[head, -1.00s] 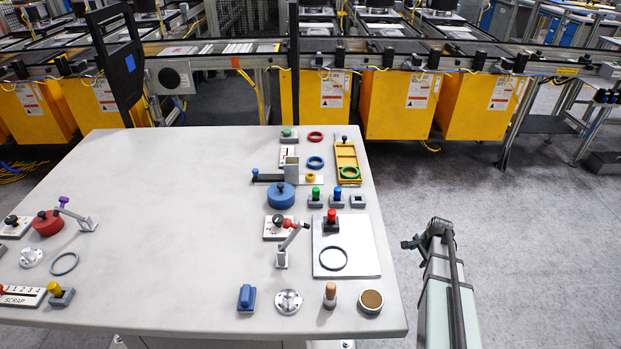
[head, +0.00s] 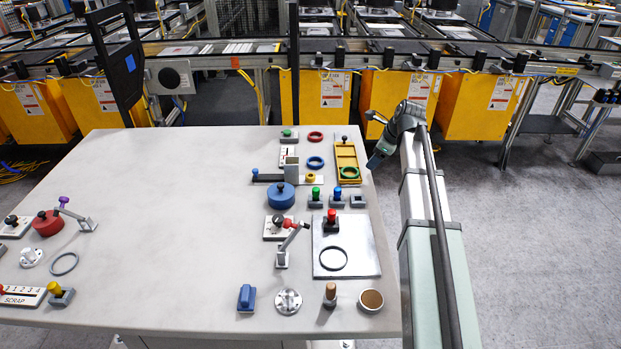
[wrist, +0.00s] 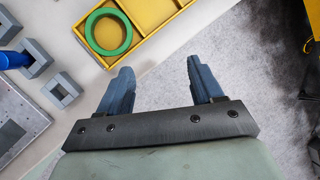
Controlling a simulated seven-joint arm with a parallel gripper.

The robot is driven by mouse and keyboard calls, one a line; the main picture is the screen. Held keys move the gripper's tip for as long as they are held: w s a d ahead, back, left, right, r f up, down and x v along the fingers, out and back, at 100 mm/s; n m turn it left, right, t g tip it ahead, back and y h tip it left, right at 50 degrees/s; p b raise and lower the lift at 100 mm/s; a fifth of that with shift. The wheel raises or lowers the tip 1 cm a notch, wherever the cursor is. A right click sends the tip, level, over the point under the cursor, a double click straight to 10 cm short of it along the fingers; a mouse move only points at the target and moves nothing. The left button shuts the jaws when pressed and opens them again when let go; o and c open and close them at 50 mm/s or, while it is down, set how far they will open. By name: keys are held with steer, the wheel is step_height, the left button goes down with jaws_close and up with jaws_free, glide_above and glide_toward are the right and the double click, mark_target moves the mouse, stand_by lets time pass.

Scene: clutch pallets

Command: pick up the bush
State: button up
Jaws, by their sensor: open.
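I cannot tell for certain which piece is the bush. A small yellow-bronze ring-shaped piece (head: 310,179) lies at the foot of a grey upright block at the back right of the table and looks most like one. My gripper (head: 377,160) is at the table's right edge, to the right of that piece and of the yellow tray (head: 346,152). In the wrist view my gripper (wrist: 160,68) is open, with nothing between its dark blue fingers. Pale grey floor shows between and beyond them. The small bronze piece is not in the wrist view.
A green ring (wrist: 108,32) lies in the yellow tray, left of my fingers. Grey square sockets (wrist: 61,90) stand further left. A blue round pot (head: 281,195), a blue ring (head: 315,162) and upright pegs crowd the back right. The table's left middle is clear.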

steer(key=s+a+r+g+y, duration=0.1)
steer(key=s+a+r, duration=0.25)
steer(key=a, duration=0.35)
steer(key=s+a+r+g, duration=0.15)
steer(key=a+r, duration=0.25)
steer(key=a, duration=0.4)
glide_toward(313, 176)
steer(key=shift+w+a+f+m+t, duration=0.15)
steer(key=shift+a+f+m, duration=0.1)
steer(key=shift+f, duration=0.3)
steer(key=shift+s+a+f+m+t, duration=0.15)
steer(key=shift+a+f, duration=0.1)
steer(key=shift+f, duration=0.3)
steer(key=shift+a+x, duration=0.2)
steer(key=shift+x, duration=2.9)
steer(key=shift+r, duration=0.1)
steer(key=c, duration=1.2)
